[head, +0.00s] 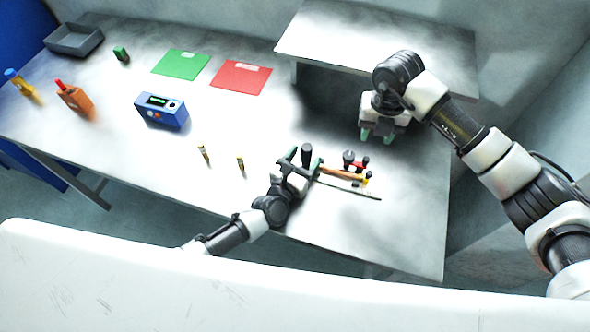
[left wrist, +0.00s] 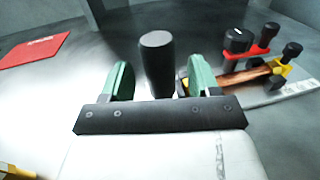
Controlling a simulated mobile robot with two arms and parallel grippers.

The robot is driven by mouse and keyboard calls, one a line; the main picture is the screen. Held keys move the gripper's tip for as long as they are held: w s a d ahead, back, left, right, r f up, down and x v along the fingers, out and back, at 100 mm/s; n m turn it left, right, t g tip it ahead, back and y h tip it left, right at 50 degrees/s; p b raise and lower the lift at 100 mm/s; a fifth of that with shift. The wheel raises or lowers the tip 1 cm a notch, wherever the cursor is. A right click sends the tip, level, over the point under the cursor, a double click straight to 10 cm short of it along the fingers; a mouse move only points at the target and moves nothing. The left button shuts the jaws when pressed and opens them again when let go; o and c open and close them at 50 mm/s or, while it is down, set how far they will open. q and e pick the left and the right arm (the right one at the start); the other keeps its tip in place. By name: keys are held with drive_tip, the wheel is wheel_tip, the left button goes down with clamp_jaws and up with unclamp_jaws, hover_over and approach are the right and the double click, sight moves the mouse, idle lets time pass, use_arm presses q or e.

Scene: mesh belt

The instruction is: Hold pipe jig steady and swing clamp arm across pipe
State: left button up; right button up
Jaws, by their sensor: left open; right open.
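The pipe jig (head: 352,189) lies near the table's front right edge with a copper pipe (head: 338,173) along it. A red clamp part (head: 362,164) with black knobs stands at its right end, beside a yellow piece (head: 366,181); in the left wrist view the red part (left wrist: 250,52) lies behind the pipe (left wrist: 240,78). An upright black post (left wrist: 157,62) stands at the jig's left end. My left gripper (head: 304,159) is open, its green fingers on either side of the post, with gaps visible. My right gripper (head: 377,136) is open and empty, behind the jig.
Two small brass-coloured pieces (head: 240,163) lie left of the jig. A blue meter (head: 161,111), a green mat (head: 181,65) and a red mat (head: 240,77) are farther off. A raised shelf (head: 350,40) stands behind my right gripper. The table right of the jig is clear.

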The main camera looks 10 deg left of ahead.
use_arm(q)
drive_tip(key=shift+w+d, duration=0.3)
drive_tip(key=shift+w, duration=0.35)
drive_tip(key=shift+c, duration=0.3)
idle(0.4)
drive_tip(key=shift+c, duration=0.4)
drive_tip(key=c, duration=0.9)
drive_tip(key=shift+c, duration=0.2)
